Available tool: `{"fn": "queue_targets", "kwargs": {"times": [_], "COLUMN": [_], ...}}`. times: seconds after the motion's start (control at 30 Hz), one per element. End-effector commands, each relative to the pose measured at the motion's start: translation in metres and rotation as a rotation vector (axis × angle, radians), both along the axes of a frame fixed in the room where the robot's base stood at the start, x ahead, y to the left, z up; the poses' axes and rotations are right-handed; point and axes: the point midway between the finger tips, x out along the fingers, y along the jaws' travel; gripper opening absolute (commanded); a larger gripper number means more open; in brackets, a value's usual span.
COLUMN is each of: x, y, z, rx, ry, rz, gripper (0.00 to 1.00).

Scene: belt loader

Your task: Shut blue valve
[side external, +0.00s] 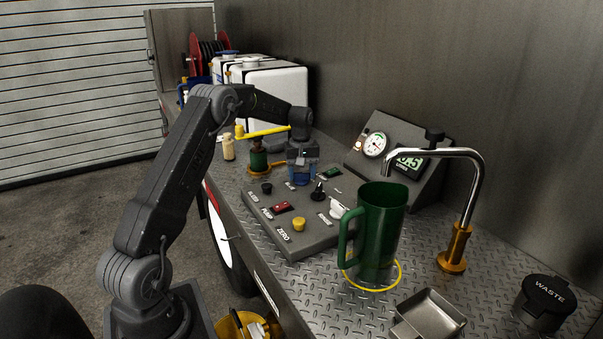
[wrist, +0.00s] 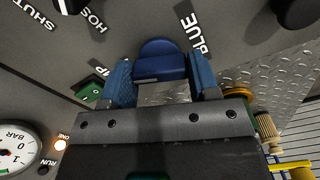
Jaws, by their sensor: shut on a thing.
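The blue valve (wrist: 160,60) is a rounded blue handle on the grey control panel, beside the word BLUE in the wrist view. My gripper (wrist: 162,85) is shut on it, with one finger on each side of the handle. In the side external view my gripper (side external: 302,167) points down at the far end of the panel. There the valve is mostly hidden by the gripper, so its turn angle cannot be told.
The panel (side external: 315,240) also carries a black selector, a white knob, a yellow knob and red and green switches. A yellow-handled valve (side external: 262,131) stands close left of my gripper. A green jug (side external: 383,235), tap (side external: 478,190) and gauge box (side external: 430,185) stand to the right.

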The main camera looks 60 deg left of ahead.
Motion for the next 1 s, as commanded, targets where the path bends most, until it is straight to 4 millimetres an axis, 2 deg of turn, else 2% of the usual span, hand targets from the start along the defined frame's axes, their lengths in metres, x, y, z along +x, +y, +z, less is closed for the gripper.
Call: {"fn": "queue_targets", "kwargs": {"times": [1.0], "x": [-0.0001], "y": [-0.0004], "z": [0.0002], "rx": [-0.002], "ry": [0.000], "rz": [-0.948], "gripper": [0.32]}}
